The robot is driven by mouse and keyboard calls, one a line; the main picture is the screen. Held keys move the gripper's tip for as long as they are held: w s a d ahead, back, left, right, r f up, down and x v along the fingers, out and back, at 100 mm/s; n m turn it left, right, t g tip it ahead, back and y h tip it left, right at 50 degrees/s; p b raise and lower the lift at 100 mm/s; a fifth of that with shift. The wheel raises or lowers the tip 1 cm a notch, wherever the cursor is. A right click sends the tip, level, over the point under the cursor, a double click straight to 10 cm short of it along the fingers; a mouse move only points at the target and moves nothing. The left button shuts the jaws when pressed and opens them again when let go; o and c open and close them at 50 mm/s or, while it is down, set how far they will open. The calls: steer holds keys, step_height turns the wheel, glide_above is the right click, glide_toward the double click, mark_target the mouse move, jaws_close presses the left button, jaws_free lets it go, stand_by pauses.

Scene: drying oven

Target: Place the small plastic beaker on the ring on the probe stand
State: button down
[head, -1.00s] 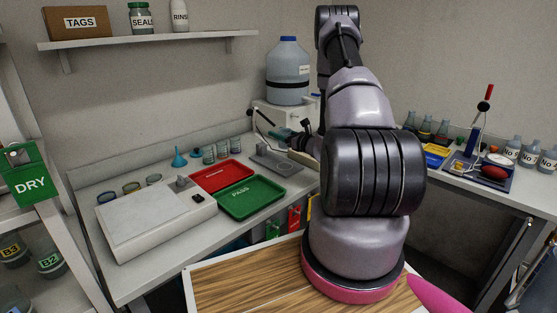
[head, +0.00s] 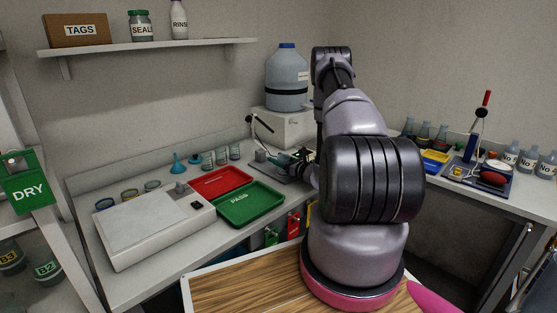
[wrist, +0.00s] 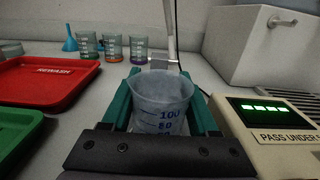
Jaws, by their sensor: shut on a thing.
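The small plastic beaker (wrist: 160,98) is clear, with blue marks, and stands upright between the green fingers of my gripper (wrist: 163,103) in the wrist view. The gripper is shut on it. The probe stand (wrist: 168,28) rises just beyond the beaker, with a thin upright post and a flat grey base. In the head view the stand's dark arm with a white tip (head: 262,124) shows near the white box. My gripper (head: 302,157) is over the stand's base there, partly hidden by my arm. I cannot make out the ring clearly.
A meter with a green display (wrist: 265,112) is close on the gripper's right. A white box (wrist: 265,45) stands behind it. The red tray (wrist: 45,80) and green tray (head: 250,204) are to the left. Several small beakers (wrist: 112,47) stand behind the trays.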

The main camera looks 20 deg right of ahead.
steer(key=c, duration=0.6)
jaws_free()
steer(key=shift+f, duration=0.1)
steer(key=o, duration=0.4)
steer(key=shift+o, duration=0.2)
